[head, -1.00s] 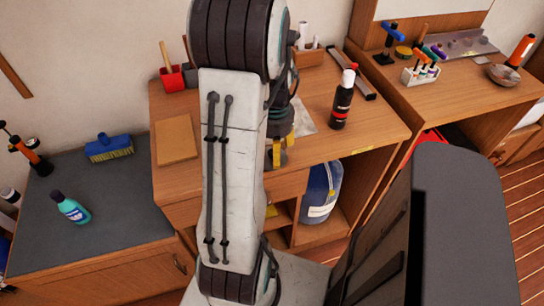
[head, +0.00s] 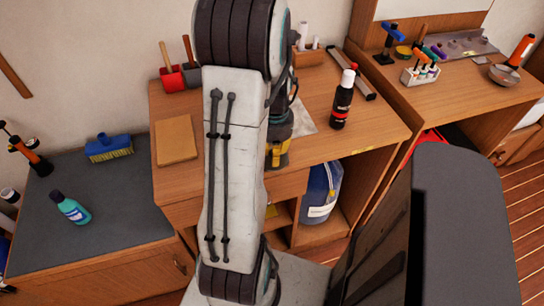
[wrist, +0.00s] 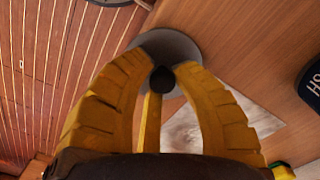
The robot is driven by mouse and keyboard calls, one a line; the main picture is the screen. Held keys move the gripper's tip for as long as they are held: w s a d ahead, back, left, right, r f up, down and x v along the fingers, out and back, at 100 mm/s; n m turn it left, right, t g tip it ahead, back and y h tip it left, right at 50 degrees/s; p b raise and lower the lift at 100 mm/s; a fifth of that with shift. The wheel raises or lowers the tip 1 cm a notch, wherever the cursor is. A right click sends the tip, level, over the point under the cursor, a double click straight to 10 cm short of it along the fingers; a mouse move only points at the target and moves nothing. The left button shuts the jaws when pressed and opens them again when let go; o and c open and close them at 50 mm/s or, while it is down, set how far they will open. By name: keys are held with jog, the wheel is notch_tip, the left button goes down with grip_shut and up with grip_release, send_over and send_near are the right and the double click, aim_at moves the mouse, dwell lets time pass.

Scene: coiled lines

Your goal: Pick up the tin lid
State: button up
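The tin lid is a grey round disc (wrist: 186,46) with a dark knob (wrist: 162,80), seen in the wrist view by the desk's edge. My gripper (wrist: 164,64) is over it, its yellow fingers on either side of the knob. The fingertips are very close to the knob, and I cannot tell whether they touch it. In the head view my gripper (head: 278,156) is low over the desk, partly behind my arm. The lid is mostly hidden there.
The wooden desk (head: 300,150) also holds a black bottle (head: 342,100), a brown board (head: 176,140) and a pale sheet (wrist: 215,125). The floor (wrist: 50,60) shows beyond the desk's edge.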

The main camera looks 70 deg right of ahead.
jog(key=c, duration=0.4)
jog(key=shift+o, duration=0.2)
jog(key=shift+r, duration=0.1)
